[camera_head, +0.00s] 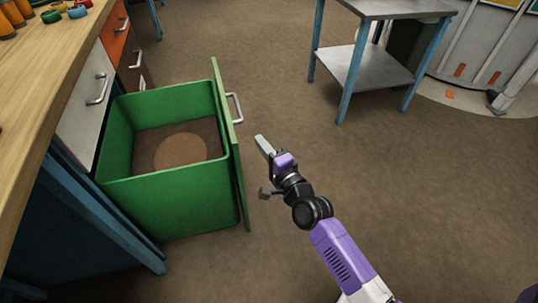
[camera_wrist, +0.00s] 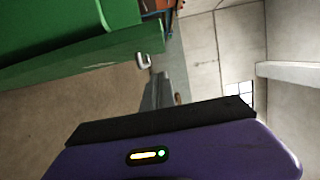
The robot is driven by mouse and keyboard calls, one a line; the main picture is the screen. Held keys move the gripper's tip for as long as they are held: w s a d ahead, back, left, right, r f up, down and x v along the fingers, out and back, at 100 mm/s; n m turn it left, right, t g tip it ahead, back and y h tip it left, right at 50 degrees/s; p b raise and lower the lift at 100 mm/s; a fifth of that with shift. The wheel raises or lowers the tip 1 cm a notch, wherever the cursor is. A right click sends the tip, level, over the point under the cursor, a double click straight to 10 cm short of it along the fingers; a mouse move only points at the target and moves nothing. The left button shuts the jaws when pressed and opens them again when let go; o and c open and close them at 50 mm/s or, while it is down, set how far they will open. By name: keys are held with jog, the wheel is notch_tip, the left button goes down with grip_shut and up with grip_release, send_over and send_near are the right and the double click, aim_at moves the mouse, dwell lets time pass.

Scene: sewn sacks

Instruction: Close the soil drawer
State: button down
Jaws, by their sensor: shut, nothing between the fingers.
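The green drawer (camera_head: 170,200) is pulled far out of the bench, and its inside shows a brown floor with a round tan patch (camera_head: 181,151). Its front panel (camera_head: 228,150) faces right and carries a pale bar handle (camera_head: 238,108). My gripper (camera_head: 262,144) is shut and empty, just right of the front panel and a little nearer than the handle. A gap of floor shows between them. In the wrist view the drawer (camera_wrist: 70,30) fills the upper left, with the handle (camera_wrist: 144,60) close to my fingers (camera_wrist: 160,90).
A wooden bench top (camera_head: 50,50) with small coloured rolls lies at the left, over a white drawer (camera_head: 88,100) and an orange drawer (camera_head: 115,30). A grey table with blue legs (camera_head: 361,70) stands at the back right.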

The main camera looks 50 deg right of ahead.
jog(key=shift+w+a+p, duration=0.4)
jog(key=shift+w+p, duration=0.2)
jog(key=shift+w, duration=0.1)
jog(key=shift+w+a+p, duration=0.45)
jog(key=shift+w+p, duration=0.1)
jog(key=shift+w, duration=0.2)
jog(key=shift+w+a+p, duration=0.4)
jog(key=shift+w+p, duration=0.2)
jog(key=shift+w, duration=0.1)
jog(key=shift+a, duration=0.1)
